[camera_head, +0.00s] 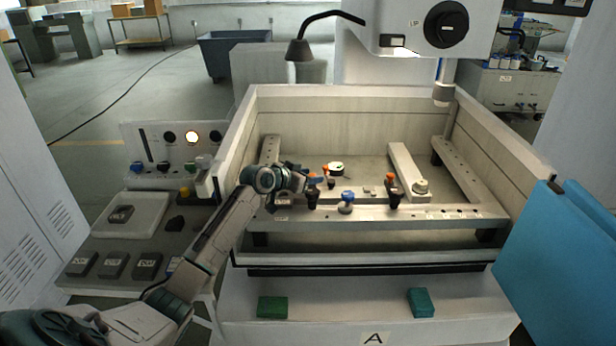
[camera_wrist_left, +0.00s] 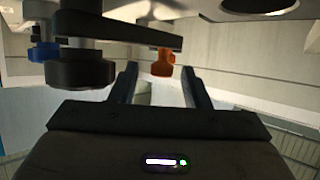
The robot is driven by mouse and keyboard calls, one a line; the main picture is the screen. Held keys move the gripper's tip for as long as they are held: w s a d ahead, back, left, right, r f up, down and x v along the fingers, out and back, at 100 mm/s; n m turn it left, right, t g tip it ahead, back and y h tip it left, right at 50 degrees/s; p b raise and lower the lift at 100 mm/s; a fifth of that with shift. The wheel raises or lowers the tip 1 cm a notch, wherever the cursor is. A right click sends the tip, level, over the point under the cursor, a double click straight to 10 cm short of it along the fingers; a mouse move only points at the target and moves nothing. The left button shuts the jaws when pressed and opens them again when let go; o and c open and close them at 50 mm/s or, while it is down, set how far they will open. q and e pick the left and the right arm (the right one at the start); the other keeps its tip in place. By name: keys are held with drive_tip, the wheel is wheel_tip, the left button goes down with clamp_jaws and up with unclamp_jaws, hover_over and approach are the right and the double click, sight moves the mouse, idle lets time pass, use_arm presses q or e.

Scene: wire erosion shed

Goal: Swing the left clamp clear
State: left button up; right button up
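The left clamp (camera_head: 312,200) is a dark post with an orange tip, standing on the front rail of the machine tank. In the left wrist view its dark arm runs from a black knob to an orange knob (camera_wrist_left: 162,62). My left gripper (camera_head: 312,181) reaches in from the left and is at this clamp, covering part of it. In the left wrist view its two fingers (camera_wrist_left: 157,88) are spread apart, with the orange knob in the gap between them near their tips. Whether a finger touches it, I cannot tell. My right gripper is not in view.
A blue knob (camera_head: 347,196) stands on the rail right of the left clamp, then a second orange-tipped clamp (camera_head: 393,192). Tank walls (camera_head: 236,140) rise around the rail. A control panel (camera_head: 170,145) is at left, and a blue panel (camera_head: 560,255) at right.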

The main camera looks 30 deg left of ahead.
use_arm(q)
drive_tip(key=shift+r+b, duration=0.3)
wheel_tip(320, 180, up, 3)
drive_tip(key=shift+f+b, duration=0.15)
drive_tip(key=shift+b, duration=0.8)
drive_tip(key=s+d+r+b, duration=0.1)
drive_tip(key=s+d+b, duration=0.1)
drive_tip(key=s+d, duration=0.2)
drive_tip(key=s+d+b, duration=0.2)
drive_tip(key=s+d, duration=0.2)
drive_tip(key=s, duration=0.6)
drive_tip(key=shift+r, duration=0.35)
drive_tip(key=shift+f, duration=0.1)
